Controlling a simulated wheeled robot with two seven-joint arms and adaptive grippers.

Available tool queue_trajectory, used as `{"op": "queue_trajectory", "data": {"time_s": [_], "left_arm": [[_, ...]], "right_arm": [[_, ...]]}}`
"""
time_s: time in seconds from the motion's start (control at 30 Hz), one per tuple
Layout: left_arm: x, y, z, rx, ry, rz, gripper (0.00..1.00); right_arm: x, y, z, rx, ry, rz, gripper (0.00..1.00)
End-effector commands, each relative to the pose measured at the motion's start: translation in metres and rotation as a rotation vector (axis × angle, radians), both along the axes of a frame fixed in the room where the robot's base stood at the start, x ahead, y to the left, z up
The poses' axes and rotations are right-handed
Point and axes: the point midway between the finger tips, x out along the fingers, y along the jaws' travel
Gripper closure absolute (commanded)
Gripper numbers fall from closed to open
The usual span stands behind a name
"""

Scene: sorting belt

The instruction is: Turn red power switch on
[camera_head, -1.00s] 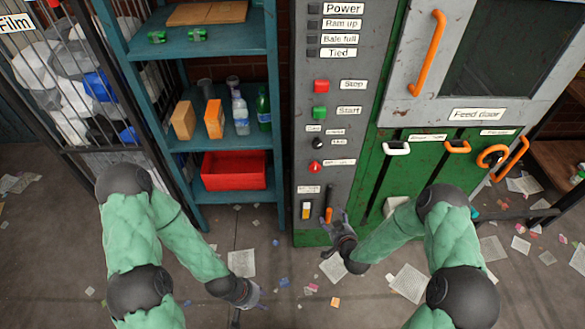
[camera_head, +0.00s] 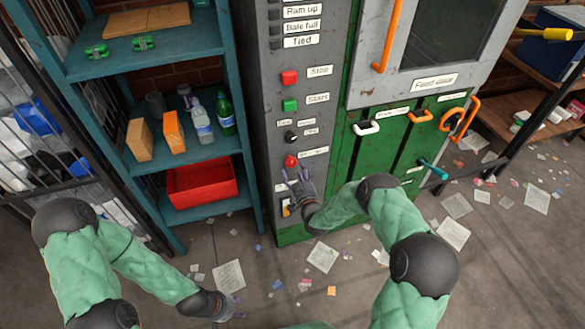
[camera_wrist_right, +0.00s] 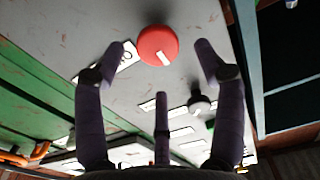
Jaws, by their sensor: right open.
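The red switch (camera_head: 290,161) is a round knob low on the grey control panel, below a small black knob. The right wrist view shows this red knob (camera_wrist_right: 157,46) close up, with a short white mark on its face. My right gripper (camera_head: 296,178) is just below it in the head view. In the right wrist view my right gripper (camera_wrist_right: 160,50) is open, its two outer fingertips on either side of the knob, with no clear contact. My left gripper (camera_head: 228,309) hangs low over the floor; its fingers are too small to judge.
The grey panel carries a red Stop button (camera_head: 289,77) and a green Start button (camera_head: 290,105). A teal shelf (camera_head: 185,60) with bottles and a red bin (camera_head: 202,187) stands left. The black knob (camera_wrist_right: 199,104) is near my right fingers. Paper scraps litter the floor.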

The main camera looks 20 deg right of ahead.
Motion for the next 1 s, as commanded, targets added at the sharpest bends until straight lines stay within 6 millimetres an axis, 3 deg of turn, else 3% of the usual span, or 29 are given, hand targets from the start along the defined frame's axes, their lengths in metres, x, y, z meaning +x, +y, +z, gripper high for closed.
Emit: {"op": "queue_trajectory", "data": {"time_s": [0.23,0.6,0.67,0.8,1.0], "left_arm": [[0.000,0.000,-0.007,0.000,0.000,0.000,0.60],[0.000,0.000,-0.007,0.000,-0.001,0.000,0.60],[0.000,0.000,-0.007,0.000,-0.001,0.000,0.60],[0.000,0.000,-0.007,0.000,0.000,0.000,0.60],[0.000,0.000,-0.007,0.000,-0.001,0.000,0.60]], "right_arm": [[0.027,0.001,-0.001,0.001,0.001,0.000,0.30],[0.032,0.001,0.000,0.001,0.001,0.000,0.30],[0.032,0.001,0.000,0.001,0.001,0.000,0.44],[0.032,0.001,0.000,0.001,0.000,0.000,0.83],[0.032,0.001,0.002,0.002,-0.003,0.000,0.85]]}}
